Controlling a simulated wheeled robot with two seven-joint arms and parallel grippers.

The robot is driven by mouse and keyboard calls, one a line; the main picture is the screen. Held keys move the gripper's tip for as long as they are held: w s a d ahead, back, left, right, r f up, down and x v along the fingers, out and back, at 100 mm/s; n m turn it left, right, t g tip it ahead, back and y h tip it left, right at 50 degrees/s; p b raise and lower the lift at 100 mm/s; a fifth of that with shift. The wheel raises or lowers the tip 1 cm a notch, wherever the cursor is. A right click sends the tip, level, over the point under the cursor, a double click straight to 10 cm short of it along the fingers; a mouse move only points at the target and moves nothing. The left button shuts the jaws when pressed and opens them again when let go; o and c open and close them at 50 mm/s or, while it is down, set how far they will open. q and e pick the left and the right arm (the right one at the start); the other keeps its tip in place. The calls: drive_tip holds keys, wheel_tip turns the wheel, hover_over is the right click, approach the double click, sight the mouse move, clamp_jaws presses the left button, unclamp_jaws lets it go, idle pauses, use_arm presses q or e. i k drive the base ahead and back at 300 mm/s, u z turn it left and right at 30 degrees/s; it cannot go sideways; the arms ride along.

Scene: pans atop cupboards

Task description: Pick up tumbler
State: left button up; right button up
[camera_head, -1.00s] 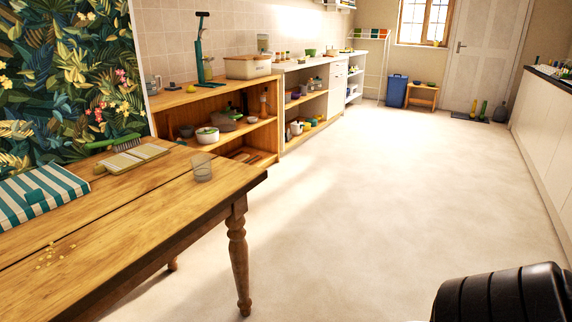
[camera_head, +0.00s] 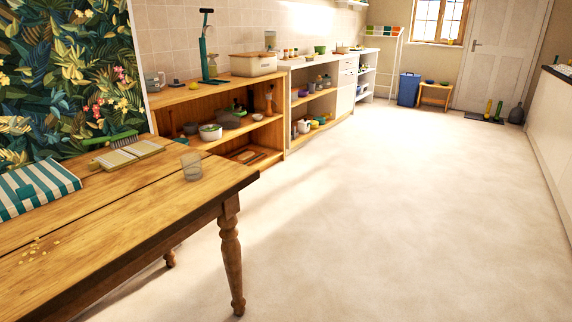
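The tumbler (camera_head: 192,167) is a small clear glass. It stands upright on the wooden table (camera_head: 130,215), near the table's far right corner. Nothing touches it, and it is in full view. Neither of my grippers shows in the head view.
A striped teal and white cloth item (camera_head: 38,188), a green brush (camera_head: 110,139) and a board (camera_head: 127,154) lie on the table, with crumbs (camera_head: 37,247) near its front. Open wooden shelves (camera_head: 225,85) stand along the wall behind. The floor (camera_head: 400,220) to the right is clear.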

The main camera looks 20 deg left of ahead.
sight(191, 163)
drive_tip(key=z, duration=0.2)
drive_tip(key=k, duration=0.6)
drive_tip(key=u, duration=1.05)
drive_tip(key=i, duration=0.55)
